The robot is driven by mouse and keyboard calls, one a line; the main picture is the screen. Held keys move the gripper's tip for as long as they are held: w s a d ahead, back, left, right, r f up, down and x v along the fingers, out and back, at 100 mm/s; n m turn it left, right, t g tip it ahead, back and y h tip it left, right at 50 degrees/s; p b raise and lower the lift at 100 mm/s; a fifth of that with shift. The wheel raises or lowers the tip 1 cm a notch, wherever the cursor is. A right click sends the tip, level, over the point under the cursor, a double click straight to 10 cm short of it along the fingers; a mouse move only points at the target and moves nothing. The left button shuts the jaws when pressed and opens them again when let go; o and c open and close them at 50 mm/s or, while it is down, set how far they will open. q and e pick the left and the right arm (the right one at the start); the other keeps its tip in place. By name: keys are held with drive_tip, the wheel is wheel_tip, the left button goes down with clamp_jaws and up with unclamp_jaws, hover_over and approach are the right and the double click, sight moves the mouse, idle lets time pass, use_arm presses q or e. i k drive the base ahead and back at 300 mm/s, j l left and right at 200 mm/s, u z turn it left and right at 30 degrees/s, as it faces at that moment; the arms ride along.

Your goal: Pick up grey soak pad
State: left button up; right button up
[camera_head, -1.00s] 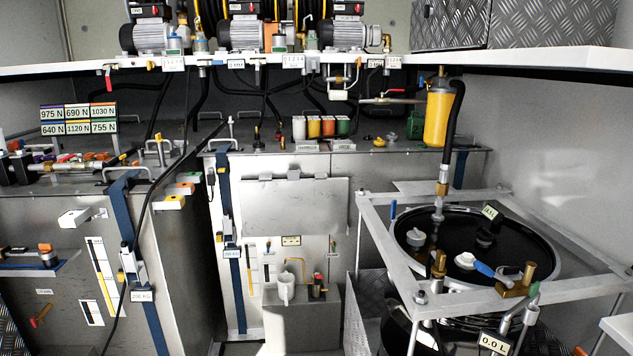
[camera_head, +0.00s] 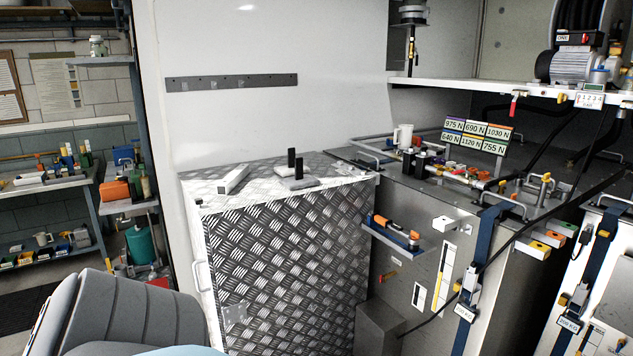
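A flat grey pad (camera_head: 298,183) that looks like the grey soak pad lies on top of the checker-plate box (camera_head: 285,265), near the middle of its lid. A black upright piece stands at the pad, and a second black upright piece (camera_head: 291,156) shows just behind it. Neither of my grippers shows in the head view, so I cannot see whether they are open or shut.
A light bar-shaped block (camera_head: 233,180) lies left of the pad on the same lid. A steel bench with a white mug (camera_head: 403,135) and fittings adjoins on the right. A ribbed grey seat-like shape (camera_head: 125,315) fills the lower left. Shelves (camera_head: 45,185) stand beyond.

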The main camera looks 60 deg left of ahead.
sight(299, 181)
drive_tip(key=u, duration=2.1)
drive_tip(key=i+l+u, duration=0.1)
drive_tip(key=i, duration=0.35)
drive_tip(key=i+l+u, duration=0.1)
drive_tip(key=i+l, duration=0.25)
drive_tip(key=i+l+u, duration=0.1)
drive_tip(key=i+l, duration=0.15)
drive_tip(key=i, duration=0.25)
